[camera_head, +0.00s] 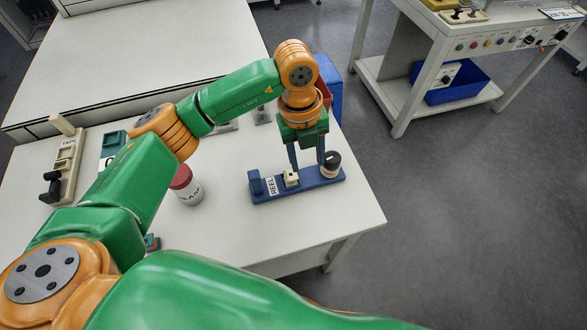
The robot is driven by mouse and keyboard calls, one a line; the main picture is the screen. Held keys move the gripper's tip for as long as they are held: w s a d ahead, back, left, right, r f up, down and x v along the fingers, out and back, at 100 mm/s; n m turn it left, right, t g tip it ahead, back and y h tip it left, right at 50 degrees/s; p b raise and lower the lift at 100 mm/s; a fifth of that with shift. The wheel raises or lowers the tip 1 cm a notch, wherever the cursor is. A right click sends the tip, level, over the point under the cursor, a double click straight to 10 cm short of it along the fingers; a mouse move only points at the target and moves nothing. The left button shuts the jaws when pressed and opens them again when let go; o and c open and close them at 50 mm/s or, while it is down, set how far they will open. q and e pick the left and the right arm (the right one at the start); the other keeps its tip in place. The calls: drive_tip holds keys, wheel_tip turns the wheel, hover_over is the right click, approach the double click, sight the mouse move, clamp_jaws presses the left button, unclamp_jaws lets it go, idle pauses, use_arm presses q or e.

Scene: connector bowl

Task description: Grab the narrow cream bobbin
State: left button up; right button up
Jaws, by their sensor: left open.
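A small cream piece (291,178), which looks like the narrow cream bobbin, sits on a blue stand (310,187) labelled REEL on the white table. My left gripper (307,164) points down over this stand with its two dark fingers apart. I cannot tell whether either finger touches anything. Nothing shows between the fingers. My right gripper is out of view.
A red-lidded jar (186,185) stands left of the blue stand. A cream holder (64,165) labelled TAPE, with a cream peg, and a teal item (112,142) are farther left. Blue and red bins show behind my left gripper. The table's right edge (365,200) is close.

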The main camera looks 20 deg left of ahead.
sight(291, 174)
use_arm(q)
drive_tip(key=a, duration=0.1)
drive_tip(key=a+f+y, duration=0.1)
drive_tip(key=a, duration=0.1)
drive_tip(key=shift+w+f+n+p, duration=0.1)
drive_tip(key=shift+f+n+p, duration=0.15)
drive_tip(key=shift+n+p, duration=0.1)
drive_tip(key=f, duration=0.2)
drive_tip(key=f+p, duration=0.1)
drive_tip(key=f, duration=0.3)
drive_tip(key=shift+a+p, duration=0.3)
drive_tip(key=shift+p, duration=0.1)
clamp_jaws()
